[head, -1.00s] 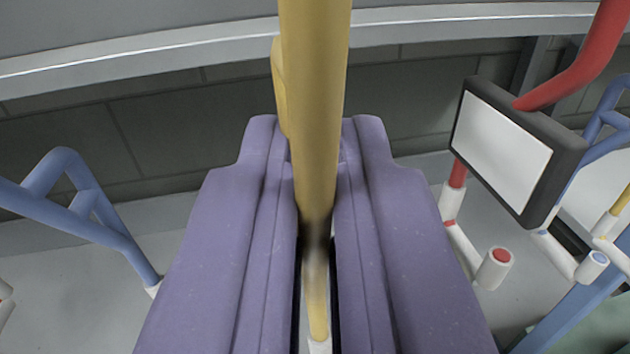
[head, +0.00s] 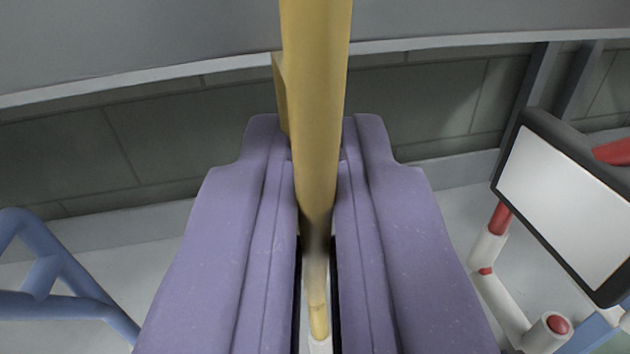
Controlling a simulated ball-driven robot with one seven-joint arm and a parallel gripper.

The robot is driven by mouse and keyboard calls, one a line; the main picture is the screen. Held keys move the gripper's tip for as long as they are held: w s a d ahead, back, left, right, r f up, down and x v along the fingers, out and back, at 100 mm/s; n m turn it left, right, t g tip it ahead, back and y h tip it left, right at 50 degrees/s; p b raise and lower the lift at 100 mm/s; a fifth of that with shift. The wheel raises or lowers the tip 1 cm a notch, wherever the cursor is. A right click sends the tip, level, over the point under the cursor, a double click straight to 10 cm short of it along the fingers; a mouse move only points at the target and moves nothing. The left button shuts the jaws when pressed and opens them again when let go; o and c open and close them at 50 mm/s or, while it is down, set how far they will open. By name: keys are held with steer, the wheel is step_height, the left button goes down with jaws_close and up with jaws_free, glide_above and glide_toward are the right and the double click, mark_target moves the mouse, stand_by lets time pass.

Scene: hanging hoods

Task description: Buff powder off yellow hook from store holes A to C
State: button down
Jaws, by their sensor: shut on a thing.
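My gripper (head: 317,215), with two purple jaws, is shut on the yellow hook (head: 316,100). The hook's thick yellow shaft stands upright between the jaws and runs out of the top of the picture. A flat yellow part shows behind it on the left. A dark grey smudge lies on the shaft low between the jaws. Below the smudge the shaft is paler, with a yellow band and a white end near the bottom edge. The hook's upper end is out of view. I cannot make out any holes marked A or C.
A white panel with a dark frame (head: 514,165) stands close on the right. Below it is a white tube fitting with a red end (head: 557,324). A blue tube frame (head: 45,275) stands at the lower left. A grey wall (head: 170,150) with a pale rail crosses behind.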

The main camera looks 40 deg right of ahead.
steer(key=shift+w+d, duration=0.15)
steer(key=shift+w, duration=0.05)
steer(key=shift+r, duration=0.1)
steer(key=shift+r, duration=0.35)
steer(key=shift+f, duration=0.1)
stand_by(0.3)
steer(key=shift+f+b, duration=1.35)
steer(key=shift+f, duration=0.45)
steer(key=c, duration=1.1)
jaws_free()
